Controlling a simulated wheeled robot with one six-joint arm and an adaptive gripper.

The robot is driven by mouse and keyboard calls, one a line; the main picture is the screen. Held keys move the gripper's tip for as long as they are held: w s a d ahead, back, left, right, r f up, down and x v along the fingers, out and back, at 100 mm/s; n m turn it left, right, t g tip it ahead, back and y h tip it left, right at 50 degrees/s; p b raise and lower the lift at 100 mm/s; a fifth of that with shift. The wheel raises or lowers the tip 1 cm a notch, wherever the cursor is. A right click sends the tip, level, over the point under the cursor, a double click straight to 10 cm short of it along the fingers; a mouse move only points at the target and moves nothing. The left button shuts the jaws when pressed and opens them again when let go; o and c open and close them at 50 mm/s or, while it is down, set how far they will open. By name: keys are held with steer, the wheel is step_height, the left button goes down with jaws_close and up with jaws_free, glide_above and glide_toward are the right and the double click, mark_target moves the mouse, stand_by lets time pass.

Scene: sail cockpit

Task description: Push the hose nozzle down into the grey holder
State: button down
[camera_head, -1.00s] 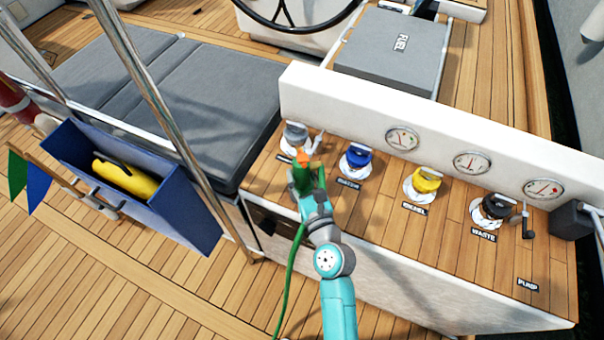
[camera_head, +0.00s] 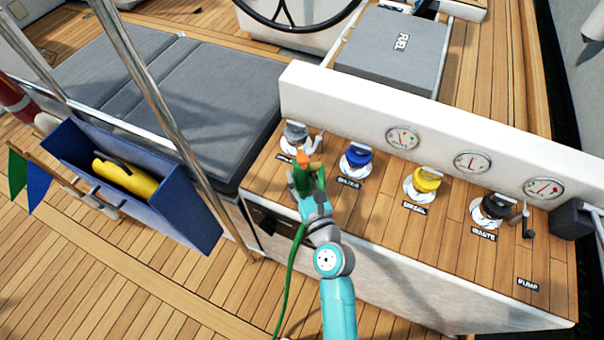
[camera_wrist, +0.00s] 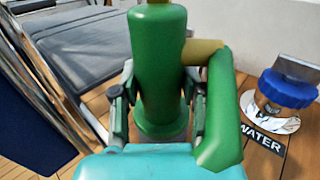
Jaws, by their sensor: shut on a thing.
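The green hose nozzle (camera_head: 303,180) with an orange tip is at the left end of the wooden counter. In the wrist view the nozzle (camera_wrist: 160,60) stands roughly upright, with a brass-coloured side piece and a green handle to its right. My gripper (camera_wrist: 158,105) is shut on the nozzle's lower body, one finger on each side. A green hose (camera_head: 289,275) hangs from it in front of the counter. A grey fitting (camera_head: 296,133) stands just behind the nozzle; whether it is the grey holder I cannot tell.
Blue (camera_head: 357,157), yellow (camera_head: 426,179) and black (camera_head: 494,206) caps stand in a row to the right. A white gauge panel (camera_head: 440,140) rises behind them. A blue box (camera_head: 185,215) with a yellow thing hangs at left beside a metal rail (camera_head: 165,120).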

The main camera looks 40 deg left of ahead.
steer(key=shift+f, duration=0.15)
steer(key=c, duration=0.9)
jaws_free()
steer(key=shift+o, duration=0.2)
steer(key=shift+f, duration=0.1)
steer(key=v, duration=1.1)
